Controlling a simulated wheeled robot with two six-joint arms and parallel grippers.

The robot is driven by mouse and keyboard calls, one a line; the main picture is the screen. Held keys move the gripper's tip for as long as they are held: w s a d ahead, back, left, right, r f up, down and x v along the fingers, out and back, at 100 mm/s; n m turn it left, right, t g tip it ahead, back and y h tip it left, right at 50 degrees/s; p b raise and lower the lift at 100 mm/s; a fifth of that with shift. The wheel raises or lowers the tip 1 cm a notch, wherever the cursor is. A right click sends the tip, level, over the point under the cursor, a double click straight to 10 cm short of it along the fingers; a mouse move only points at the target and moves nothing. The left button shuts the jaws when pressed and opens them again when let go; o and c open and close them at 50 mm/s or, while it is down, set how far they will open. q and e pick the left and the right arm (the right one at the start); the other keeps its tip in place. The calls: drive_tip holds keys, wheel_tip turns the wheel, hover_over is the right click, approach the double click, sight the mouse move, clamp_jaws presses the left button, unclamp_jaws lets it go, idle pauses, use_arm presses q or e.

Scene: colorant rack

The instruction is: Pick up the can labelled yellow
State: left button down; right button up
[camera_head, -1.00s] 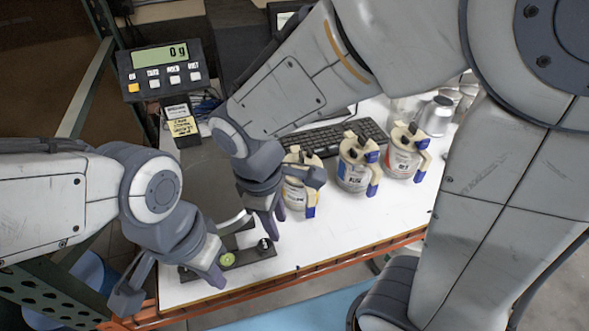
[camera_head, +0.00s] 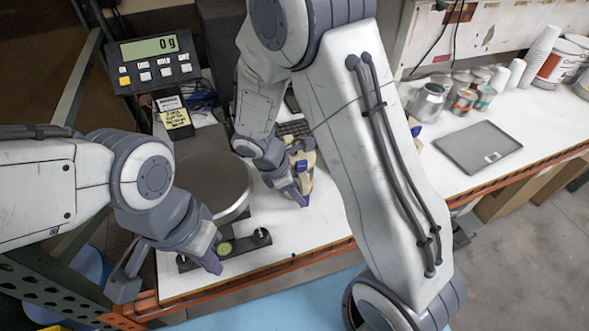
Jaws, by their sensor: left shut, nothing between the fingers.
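A can with a cream top and yellowish band (camera_head: 308,178) stands on the white table, mostly covered by my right gripper; its label cannot be read now. My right gripper (camera_head: 298,172) is right at this can, with a finger in front of its left side. Whether it grips the can is hidden. My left gripper (camera_head: 168,275) is shut and empty, low at the left, near the front of the scale and away from the can. The two other handled cans are almost wholly behind my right arm.
A scale with a round plate (camera_head: 205,185) and a display reading 0 g (camera_head: 152,50) stands left of the can. At right are a flat grey scale (camera_head: 478,148), a metal can (camera_head: 427,103), small jars and paper cups (camera_head: 540,50).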

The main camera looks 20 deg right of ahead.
drive_tip(key=shift+x, duration=1.5)
clamp_jaws()
drive_tip(key=shift+r, duration=0.1)
